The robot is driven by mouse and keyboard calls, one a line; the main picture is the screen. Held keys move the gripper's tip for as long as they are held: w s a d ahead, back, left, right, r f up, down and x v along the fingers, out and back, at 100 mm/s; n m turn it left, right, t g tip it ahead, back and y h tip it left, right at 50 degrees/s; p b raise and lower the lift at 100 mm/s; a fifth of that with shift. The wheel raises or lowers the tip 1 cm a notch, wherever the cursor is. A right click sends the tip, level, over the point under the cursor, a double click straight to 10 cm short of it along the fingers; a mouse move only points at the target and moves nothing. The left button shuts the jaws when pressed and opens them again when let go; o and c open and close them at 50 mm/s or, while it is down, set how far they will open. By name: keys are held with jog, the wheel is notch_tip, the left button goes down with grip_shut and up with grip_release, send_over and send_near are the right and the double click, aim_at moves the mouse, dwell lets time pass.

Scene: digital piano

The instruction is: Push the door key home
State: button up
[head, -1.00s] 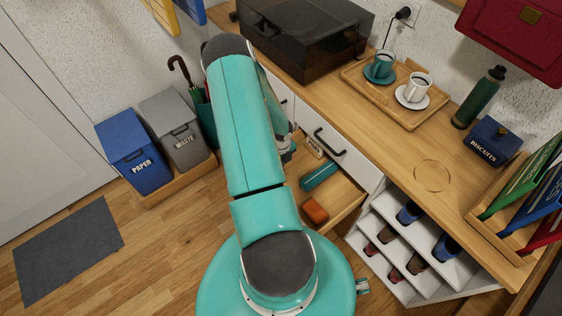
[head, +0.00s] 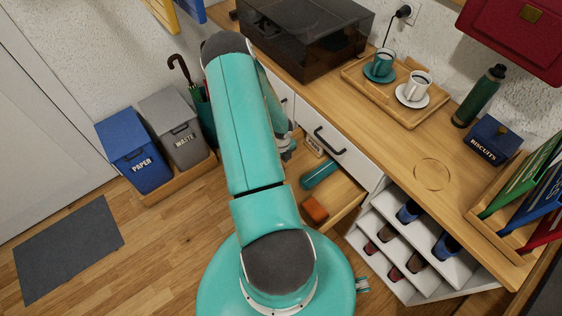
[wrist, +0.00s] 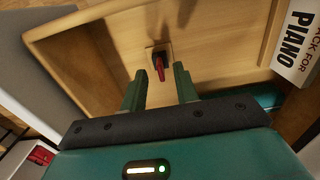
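A small red key (wrist: 159,68) stands out from a small dark-centred plate (wrist: 158,52) on a light wooden panel in the wrist view. My gripper (wrist: 160,73) is open. Its two green fingers lie on either side of the key with a gap on both sides, and I see no contact. How deep the key sits in the plate cannot be told. In the head view my arm hides the key, and only a small part of my gripper shows beside the drawer front.
A white box marked PIANO (wrist: 298,42) lies close to the right of the panel. In the head view an open drawer (head: 348,199) holds a teal cylinder (head: 321,173) and an orange block (head: 316,209). Paper bin (head: 133,150) and waste bin (head: 174,131) stand to the left.

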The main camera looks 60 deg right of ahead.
jog(key=shift+r, duration=2.15)
notch_tip(320, 180, up, 14)
jog(key=shift+f, duration=0.1)
